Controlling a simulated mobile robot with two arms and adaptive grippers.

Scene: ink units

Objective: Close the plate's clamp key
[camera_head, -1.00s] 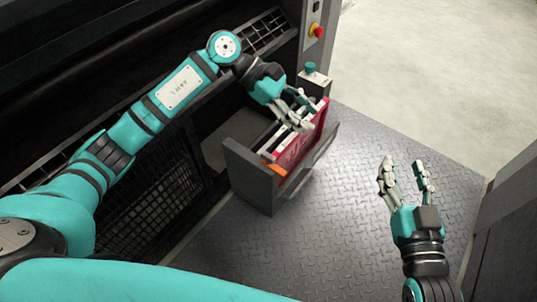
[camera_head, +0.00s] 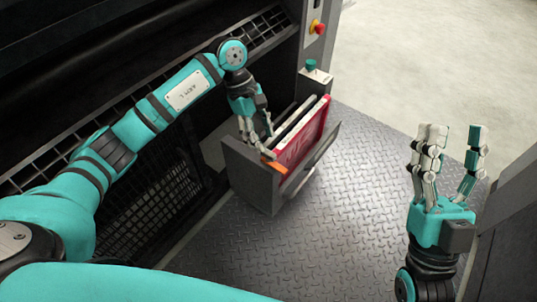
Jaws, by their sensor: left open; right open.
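A grey open drawer-like holder (camera_head: 245,172) holds a red unit (camera_head: 303,140) standing on edge, with a white-edged plate (camera_head: 293,124) behind it. A small orange piece (camera_head: 276,167) sits at the red unit's near left end; I cannot tell for sure whether it is the clamp key. My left gripper (camera_head: 257,142) is open and points down over the holder's left end, just above and left of the orange piece. I cannot tell whether it touches anything. My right gripper (camera_head: 450,152) is open, empty and raised, well to the right of the holder.
A grey post with a green knob (camera_head: 310,65) stands behind the holder. A red button (camera_head: 318,28) is on the machine frame above. The dark machine with mesh panels (camera_head: 150,205) is at left. The tread-plate floor (camera_head: 350,200) is clear.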

